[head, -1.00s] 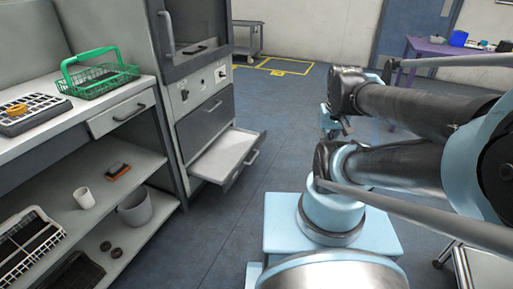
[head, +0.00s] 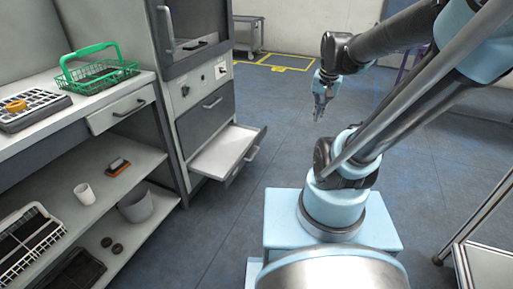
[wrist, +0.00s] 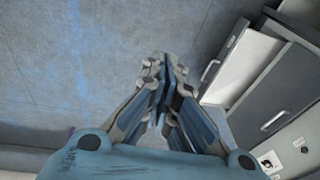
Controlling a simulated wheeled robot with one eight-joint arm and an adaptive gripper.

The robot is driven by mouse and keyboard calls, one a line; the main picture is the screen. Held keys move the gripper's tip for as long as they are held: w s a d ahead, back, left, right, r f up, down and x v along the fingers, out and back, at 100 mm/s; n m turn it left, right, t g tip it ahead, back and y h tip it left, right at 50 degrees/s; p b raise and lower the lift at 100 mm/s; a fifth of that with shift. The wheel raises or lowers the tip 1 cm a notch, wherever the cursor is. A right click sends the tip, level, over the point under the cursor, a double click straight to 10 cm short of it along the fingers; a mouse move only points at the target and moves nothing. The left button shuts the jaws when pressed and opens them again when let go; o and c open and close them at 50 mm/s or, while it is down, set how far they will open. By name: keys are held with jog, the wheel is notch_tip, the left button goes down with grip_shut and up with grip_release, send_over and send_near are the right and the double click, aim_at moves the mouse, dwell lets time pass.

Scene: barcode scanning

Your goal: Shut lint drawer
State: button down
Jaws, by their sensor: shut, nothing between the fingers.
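The lint drawer (head: 226,150) is the lowest drawer of the grey cabinet and stands pulled out, with its pale, empty-looking tray showing. Its bar handle (head: 252,154) is on the front, facing right. In the wrist view the open drawer (wrist: 240,62) is at the upper right, with its handle (wrist: 210,70) nearest my gripper. My gripper (head: 318,118) hangs pointing down over the floor, to the right of the drawer and apart from it. In the wrist view my gripper (wrist: 165,62) has its fingers together with nothing between them.
A shut dark drawer (head: 206,118) sits above the open one. A shelf unit with a green basket (head: 98,74) stands left, its small drawer (head: 122,108) slightly out. A metal cart (head: 480,225) is at right. The floor before the drawer is clear.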

jog(key=w+a+f+m, duration=0.3)
jog(key=w, duration=0.7)
jog(key=w+a+f+m+y, duration=0.1)
jog(key=w+a+f+m, duration=0.2)
jog(key=w, duration=0.6)
jog(key=w+a+f+m, duration=0.2)
jog(key=w+a+m, duration=0.1)
jog(key=w, duration=0.7)
jog(key=w+a+f+m+g, duration=0.1)
jog(key=w+a+f+m, duration=0.2)
jog(key=w+f, duration=0.35)
jog(key=w+a+f+m, duration=0.2)
jog(key=w+a+f, duration=0.1)
jog(key=f, duration=0.6)
jog(key=w+a+f+m, duration=0.1)
jog(key=a+f, duration=0.2)
jog(key=f, duration=0.5)
jog(key=w+a+f+m, duration=0.1)
jog(key=w+a+f, duration=0.1)
jog(key=f, duration=0.6)
jog(key=w+a+f+m+y, duration=0.1)
jog(key=a+f, duration=0.3)
jog(key=f, duration=0.4)
jog(key=shift+w+f+m, duration=0.4)
jog(key=shift+w+m, duration=0.2)
jog(key=shift+w, duration=0.05)
jog(key=shift+w+a, duration=0.15)
jog(key=shift+a, duration=0.3)
